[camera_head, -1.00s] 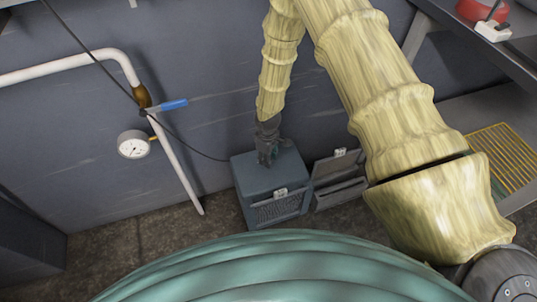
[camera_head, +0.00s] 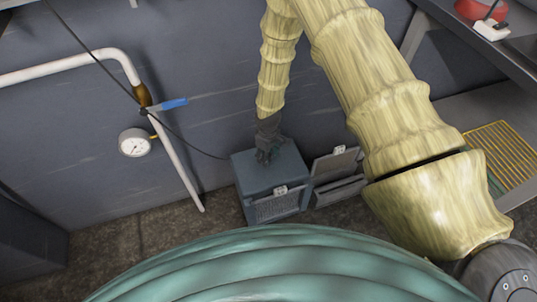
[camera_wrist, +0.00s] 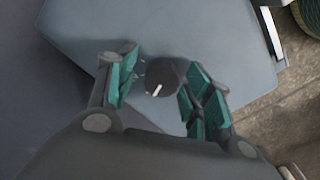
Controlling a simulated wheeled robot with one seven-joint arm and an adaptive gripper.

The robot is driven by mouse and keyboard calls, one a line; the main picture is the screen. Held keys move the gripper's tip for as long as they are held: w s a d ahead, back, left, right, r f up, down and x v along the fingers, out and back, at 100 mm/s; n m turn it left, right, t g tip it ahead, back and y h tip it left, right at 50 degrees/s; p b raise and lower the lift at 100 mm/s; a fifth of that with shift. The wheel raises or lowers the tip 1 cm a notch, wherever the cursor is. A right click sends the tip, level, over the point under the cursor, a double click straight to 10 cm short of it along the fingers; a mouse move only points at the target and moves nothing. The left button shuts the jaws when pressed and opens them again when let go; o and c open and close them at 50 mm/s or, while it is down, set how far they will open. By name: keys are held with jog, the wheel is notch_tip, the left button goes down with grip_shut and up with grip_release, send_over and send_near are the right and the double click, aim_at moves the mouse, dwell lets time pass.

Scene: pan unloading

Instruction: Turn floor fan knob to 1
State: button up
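The floor fan (camera_head: 277,205) is a blue-grey box on the floor against the wall, with a grille on its front. In the wrist view its flat top (camera_wrist: 215,50) fills the upper middle. A round dark knob (camera_wrist: 165,73) sits there, with a white pointer mark towards the lower left of the picture and small pale marks on its left. My gripper (camera_wrist: 163,88) is open, with a teal-padded finger on each side of the knob. The left finger shows a gap to the knob; the right one is close, and contact cannot be told. In the head view my gripper (camera_head: 264,156) is at the fan's top.
A second grey box (camera_head: 338,178) stands just right of the fan. A white pipe (camera_head: 178,165) with a blue-handled valve (camera_head: 172,104) and a gauge (camera_head: 134,143) runs down the wall on the left. A shelf with a yellow rack (camera_head: 500,155) is at the right.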

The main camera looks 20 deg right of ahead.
jog(key=shift+r, duration=0.1)
notch_tip(320, 180, up, 12)
dwell(0.9)
dwell(0.4)
jog(key=shift+m+y, duration=0.5)
jog(key=shift+m, duration=0.4)
jog(key=s+f, duration=0.2)
jog(key=s, duration=0.1)
jog(key=s+f, duration=0.2)
jog(key=s, duration=0.1)
jog(key=s+f, duration=0.2)
jog(key=s, duration=0.1)
jog(key=shift+s+a+f, duration=0.3)
jog(key=shift+s+f, duration=0.1)
jog(key=s+d+f+m, duration=0.2)
jog(key=s+m, duration=0.1)
jog(key=s, duration=1.1)
jog(key=s+d+f+m, duration=0.2)
jog(key=s, duration=1.1)
notch_tip(320, 180, up, 18)
jog(key=h+p, duration=0.1)
jog(key=p, duration=1.7)
jog(key=shift+w+p, duration=0.2)
jog(key=shift+p, duration=0.15)
